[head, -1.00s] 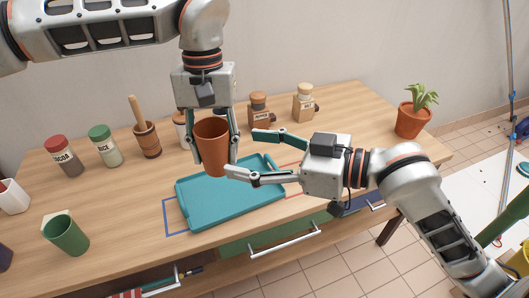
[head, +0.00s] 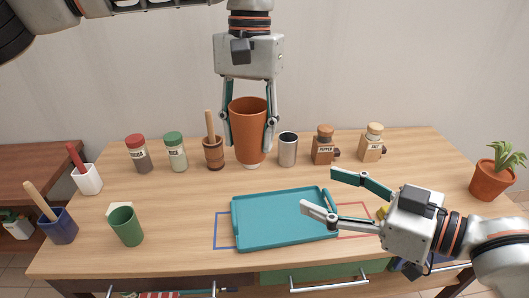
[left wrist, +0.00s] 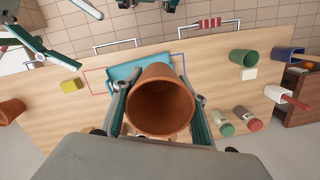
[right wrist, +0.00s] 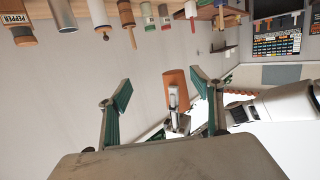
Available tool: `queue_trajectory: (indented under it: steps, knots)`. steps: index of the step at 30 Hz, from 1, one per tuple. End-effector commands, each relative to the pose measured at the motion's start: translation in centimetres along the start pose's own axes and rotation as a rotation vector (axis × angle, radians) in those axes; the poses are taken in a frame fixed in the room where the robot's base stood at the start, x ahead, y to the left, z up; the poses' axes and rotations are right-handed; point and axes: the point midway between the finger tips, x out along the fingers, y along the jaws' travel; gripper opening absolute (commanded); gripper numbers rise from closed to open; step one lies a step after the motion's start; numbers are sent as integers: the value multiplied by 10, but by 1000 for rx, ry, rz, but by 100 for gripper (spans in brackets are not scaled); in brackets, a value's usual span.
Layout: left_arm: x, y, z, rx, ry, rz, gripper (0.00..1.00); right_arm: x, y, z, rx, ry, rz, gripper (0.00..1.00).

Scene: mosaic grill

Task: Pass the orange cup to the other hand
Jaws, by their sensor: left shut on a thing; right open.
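The orange cup (head: 249,133) is upright, held in the air above the back of the table. My left gripper (head: 250,118) points down and is shut on it, one finger on each side. In the left wrist view the cup's open mouth (left wrist: 160,108) shows between the fingers (left wrist: 160,115). My right gripper (head: 318,194) is open and empty, lower and to the right, over the right end of the teal tray (head: 285,218). In the right wrist view the cup (right wrist: 176,88) appears beyond the open right fingers (right wrist: 163,90), apart from them.
Jars, a mortar (head: 213,153), a metal cup (head: 288,150) and the pepper mill (head: 323,146) line the back of the table. A green cup (head: 126,226) stands front left. A potted plant (head: 492,178) is at the right edge. The tray is empty.

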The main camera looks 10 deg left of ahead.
Motion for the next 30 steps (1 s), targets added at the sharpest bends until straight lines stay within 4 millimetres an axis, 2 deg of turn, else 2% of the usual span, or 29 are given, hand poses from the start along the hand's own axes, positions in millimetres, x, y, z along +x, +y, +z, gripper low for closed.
queue_trajectory:
  steps: [5,8,11,30]
  knots:
    - [-9,-5,2,0,-2,0,20,1,0,-2,-32,1,-1,67]
    - [-10,-6,3,1,-2,0,20,2,-1,-8,-128,4,-4,67]
    - [-10,-6,2,1,-2,0,20,4,-2,-18,-300,9,-9,67]
    - [-9,-5,2,1,-1,0,20,16,-16,-89,-1763,36,-13,67]
